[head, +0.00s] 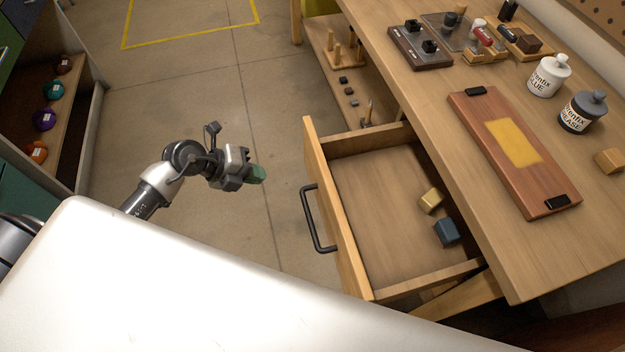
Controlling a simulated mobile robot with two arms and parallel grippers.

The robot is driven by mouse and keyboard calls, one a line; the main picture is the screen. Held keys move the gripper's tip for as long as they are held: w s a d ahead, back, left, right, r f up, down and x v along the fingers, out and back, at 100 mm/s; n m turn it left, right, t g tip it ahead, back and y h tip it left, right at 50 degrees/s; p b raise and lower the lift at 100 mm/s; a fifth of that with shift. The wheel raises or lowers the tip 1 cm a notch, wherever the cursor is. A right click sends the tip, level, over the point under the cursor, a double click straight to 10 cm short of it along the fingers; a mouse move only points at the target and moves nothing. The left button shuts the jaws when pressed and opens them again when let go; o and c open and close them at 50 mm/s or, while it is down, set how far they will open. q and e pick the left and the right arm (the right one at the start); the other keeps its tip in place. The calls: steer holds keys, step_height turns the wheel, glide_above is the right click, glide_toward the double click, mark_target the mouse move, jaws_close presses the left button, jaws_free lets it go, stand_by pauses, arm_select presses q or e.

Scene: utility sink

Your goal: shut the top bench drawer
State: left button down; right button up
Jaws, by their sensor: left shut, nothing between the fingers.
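The top bench drawer (342,232) stands pulled out from under the wooden bench on the right. Its black bar handle (310,220) is on the front panel, facing left. A tan block (430,200) and a dark blue block (446,232) lie inside the drawer. My left gripper (258,174) is shut and empty, in the air to the left of the drawer front. It is apart from the handle, with a gap of floor showing between. My right gripper is not in view.
The bench top (440,75) holds a reddish board (480,130), a white glue bottle (548,76), a dark grease bottle (581,112) and small fixtures. A lower shelf (345,85) with pegs lies beyond the drawer. A shelf unit (92,110) with several coloured items stands at left. The floor between is clear.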

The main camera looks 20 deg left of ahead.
arm_select(q)
glide_toward(314, 180)
steer(key=f+x, duration=0.1)
steer(key=x, duration=0.5)
steer(key=shift+w+d+r, duration=0.1)
steer(key=shift+d+r, duration=0.1)
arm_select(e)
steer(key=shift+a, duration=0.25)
arm_select(q)
steer(key=shift+w, duration=0.15)
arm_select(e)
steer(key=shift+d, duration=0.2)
